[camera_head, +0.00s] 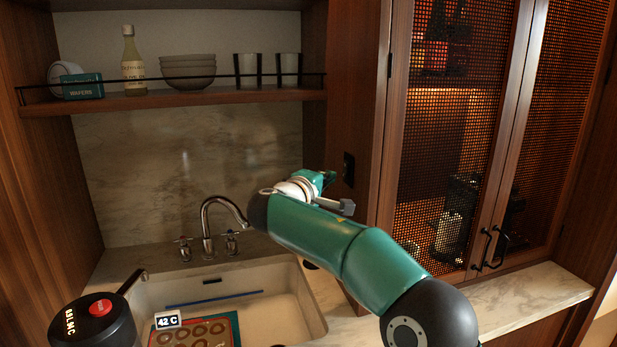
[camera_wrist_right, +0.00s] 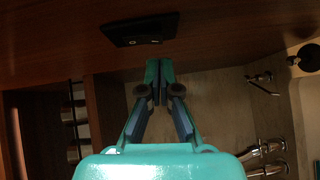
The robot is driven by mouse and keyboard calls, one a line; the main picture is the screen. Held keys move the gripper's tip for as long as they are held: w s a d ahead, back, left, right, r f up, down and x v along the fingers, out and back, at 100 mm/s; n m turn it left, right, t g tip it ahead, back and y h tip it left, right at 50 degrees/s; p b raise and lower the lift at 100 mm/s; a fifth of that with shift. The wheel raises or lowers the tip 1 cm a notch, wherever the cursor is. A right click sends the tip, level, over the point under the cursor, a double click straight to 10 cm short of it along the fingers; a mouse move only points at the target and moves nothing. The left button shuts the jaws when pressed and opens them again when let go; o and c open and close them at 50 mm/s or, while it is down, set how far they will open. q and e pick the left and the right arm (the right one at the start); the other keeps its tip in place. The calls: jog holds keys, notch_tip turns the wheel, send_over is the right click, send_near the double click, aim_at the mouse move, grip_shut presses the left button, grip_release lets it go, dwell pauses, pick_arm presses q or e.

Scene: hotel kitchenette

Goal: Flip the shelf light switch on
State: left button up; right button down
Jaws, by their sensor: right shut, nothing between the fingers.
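The switch (camera_head: 348,169) is a small black plate on the side of the wooden panel, right of the sink alcove. In the right wrist view the black switch plate (camera_wrist_right: 140,29) shows at the top, with small marks on its rocker. Its on or off position is too dark to tell. My right gripper (camera_head: 325,180) is left of the switch in the head view, partly hidden behind its own wrist. In the wrist view the right gripper's fingertips (camera_wrist_right: 159,72) are together and empty, just below the plate, with no clear contact. My left gripper is not in view.
A shelf (camera_head: 200,98) with a rail holds a bottle (camera_head: 133,62), bowls (camera_head: 188,72) and cups. A faucet (camera_head: 207,225) stands behind the sink (camera_head: 300,300). Mesh cabinet doors (camera_head: 460,130) are shut at the right. A black round object (camera_head: 103,325) is at lower left.

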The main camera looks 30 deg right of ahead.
jog(key=shift+s+d+f, duration=0.15)
jog(key=shift+s+d, duration=0.05)
jog(key=shift+d, duration=0.65)
jog(key=s+a+f+b, duration=0.1)
jog(key=s+a+b, duration=0.1)
jog(key=a, duration=0.4)
jog(key=s+a+b, duration=0.2)
jog(key=a+b, duration=0.1)
jog(key=a, duration=0.3)
jog(key=shift+s+f, duration=0.15)
jog(key=shift+f, duration=0.2)
